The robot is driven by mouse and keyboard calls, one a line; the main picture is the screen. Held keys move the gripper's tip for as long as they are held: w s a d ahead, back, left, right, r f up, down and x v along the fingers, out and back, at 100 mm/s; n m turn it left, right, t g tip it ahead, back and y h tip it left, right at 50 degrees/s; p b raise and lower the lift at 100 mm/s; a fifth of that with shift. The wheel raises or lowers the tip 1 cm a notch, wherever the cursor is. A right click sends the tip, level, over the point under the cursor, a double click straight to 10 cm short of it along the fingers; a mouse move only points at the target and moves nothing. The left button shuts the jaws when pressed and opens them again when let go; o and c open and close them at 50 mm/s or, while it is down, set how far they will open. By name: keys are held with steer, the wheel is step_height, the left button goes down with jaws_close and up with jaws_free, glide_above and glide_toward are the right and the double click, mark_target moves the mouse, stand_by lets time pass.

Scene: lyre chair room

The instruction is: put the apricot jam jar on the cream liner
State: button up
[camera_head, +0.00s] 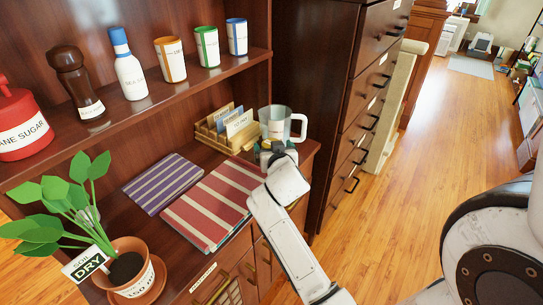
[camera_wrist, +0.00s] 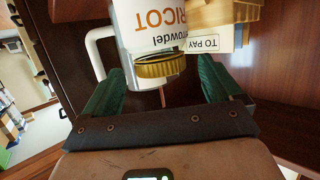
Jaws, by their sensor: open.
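The apricot jam jar (camera_wrist: 160,66) has a gold lid and a white label with orange letters. In the wrist view it is upside down in the picture, just ahead of my gripper (camera_wrist: 162,92). My gripper is open, its two dark green fingers spread to either side of the lid, with no clear contact. No plain cream liner is clear; a red-and-cream striped mat (camera_head: 212,205) and a purple striped mat (camera_head: 163,183) lie flat.
A mug (camera_head: 279,121) with a handle stands by my gripper. Left of it is a wooden letter holder (camera_head: 209,133) with cards. A potted plant (camera_head: 130,270) is at the front left. A shelf (camera_head: 150,100) above holds a red tin and several containers.

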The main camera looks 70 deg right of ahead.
steer(key=shift+x, duration=1.65)
steer(key=shift+r, duration=0.1)
steer(key=c, duration=1.5)
steer(key=shift+r, duration=0.6)
step_height(320, 180, up, 2)
steer(key=shift+r, duration=0.1)
steer(key=shift+s+a+r, duration=1.25)
steer(key=shift+s+r, duration=0.35)
steer(key=shift+s, duration=0.4)
steer(key=shift+s+a+r, duration=1.25)
steer(key=shift+s+r, duration=0.35)
steer(key=shift+s, duration=0.35)
steer(key=shift+s+a+r, duration=1.25)
steer(key=shift+s+r, duration=0.35)
steer(key=shift+s, duration=0.4)
